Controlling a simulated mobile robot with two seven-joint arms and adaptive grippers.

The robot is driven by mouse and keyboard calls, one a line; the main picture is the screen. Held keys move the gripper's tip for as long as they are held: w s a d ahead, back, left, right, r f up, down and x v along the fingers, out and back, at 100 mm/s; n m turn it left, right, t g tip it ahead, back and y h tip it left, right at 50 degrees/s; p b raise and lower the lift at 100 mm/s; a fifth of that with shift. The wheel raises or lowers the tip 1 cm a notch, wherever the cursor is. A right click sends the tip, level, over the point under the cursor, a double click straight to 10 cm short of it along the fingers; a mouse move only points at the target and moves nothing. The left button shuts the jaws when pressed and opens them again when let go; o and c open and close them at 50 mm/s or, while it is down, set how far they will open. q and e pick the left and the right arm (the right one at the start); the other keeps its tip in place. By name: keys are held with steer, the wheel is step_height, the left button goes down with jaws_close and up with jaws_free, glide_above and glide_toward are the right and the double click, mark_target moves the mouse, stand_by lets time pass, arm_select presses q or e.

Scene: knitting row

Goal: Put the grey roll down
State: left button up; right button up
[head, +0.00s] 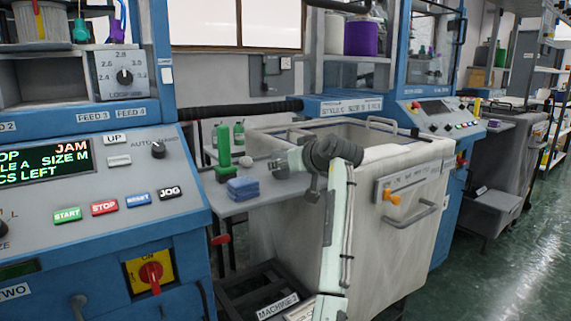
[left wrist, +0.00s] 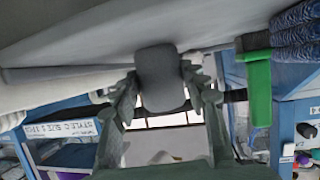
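The grey roll (left wrist: 160,78) is a short dark grey cylinder in the left wrist view, between the two fingers of my left gripper (left wrist: 162,90). The fingers are closed against its sides. In the head view my left gripper (head: 279,163) reaches over the right part of a small pale side table (head: 268,188), beside the fabric bin. The roll cannot be clearly told apart from the gripper there. Whether the roll touches the tabletop cannot be told. My right gripper is in neither view.
On the table, left of the gripper, stand a green upright holder (head: 224,150) and a blue folded stack (head: 242,187). A small white item (head: 246,161) lies between holder and gripper. The large pale bin (head: 410,170) stands close on the right; the blue control panel (head: 100,190) on the left.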

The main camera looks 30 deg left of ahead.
arm_select(q)
steer(key=o, duration=0.3)
steer(key=shift+o, duration=0.2)
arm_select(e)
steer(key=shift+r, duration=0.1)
arm_select(q)
steer(key=shift+d+r, duration=0.1)
steer(key=shift+r, duration=0.1)
steer(key=b+v, duration=0.1)
steer(key=v, duration=1)
steer(key=shift+s+d, duration=0.2)
steer(key=shift+d, duration=0.1)
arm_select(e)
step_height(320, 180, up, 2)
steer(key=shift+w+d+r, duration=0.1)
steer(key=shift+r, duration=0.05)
arm_select(q)
steer(key=shift+r, duration=0.1)
